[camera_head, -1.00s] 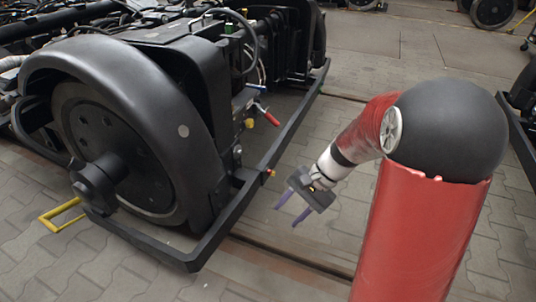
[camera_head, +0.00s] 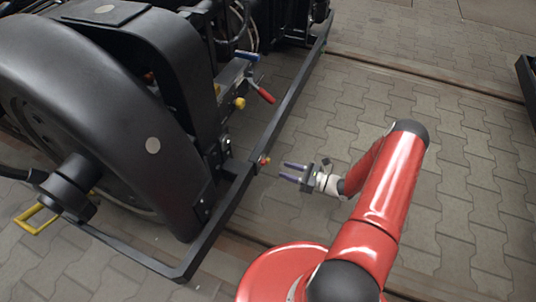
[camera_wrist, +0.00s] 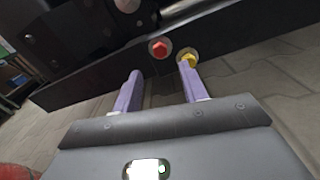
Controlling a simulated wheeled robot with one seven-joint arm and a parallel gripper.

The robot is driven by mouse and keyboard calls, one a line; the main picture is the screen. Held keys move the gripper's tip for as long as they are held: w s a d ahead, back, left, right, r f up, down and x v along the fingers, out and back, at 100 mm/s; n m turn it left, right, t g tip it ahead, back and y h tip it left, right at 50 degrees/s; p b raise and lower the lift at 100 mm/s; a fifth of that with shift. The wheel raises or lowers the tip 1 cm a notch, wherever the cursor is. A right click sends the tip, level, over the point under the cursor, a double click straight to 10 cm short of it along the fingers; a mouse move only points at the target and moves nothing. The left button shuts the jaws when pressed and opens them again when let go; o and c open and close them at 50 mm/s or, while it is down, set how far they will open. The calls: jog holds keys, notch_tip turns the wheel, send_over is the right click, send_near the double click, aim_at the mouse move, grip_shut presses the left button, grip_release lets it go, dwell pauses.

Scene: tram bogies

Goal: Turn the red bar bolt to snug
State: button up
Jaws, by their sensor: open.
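The red bar bolt (camera_wrist: 159,49) shows in the wrist view as a red hex head on the black bar (camera_wrist: 95,84). It lies just beyond and between my two purple fingertips. In the head view the bolt (camera_head: 265,160) is a small red-orange spot on the outer side of the frame bar. My gripper (camera_head: 282,170) is open and empty, just right of the bolt, with its fingers pointing left toward the bar. A gap shows between fingertips and bolt. In the wrist view my gripper (camera_wrist: 158,72) has its right finger overlapping a yellow bolt (camera_wrist: 188,57).
The bogie wheel guard (camera_head: 95,80) and frame stand left of the bar. A red-handled lever (camera_head: 265,94) and a yellow knob (camera_head: 239,103) sit farther back on the frame. A yellow handle (camera_head: 36,222) is at lower left.

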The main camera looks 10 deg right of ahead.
aim_at(263, 162)
jog(key=x, duration=0.7)
jog(key=shift+w+a, duration=0.25)
jog(key=shift+a, duration=0.05)
grip_shut()
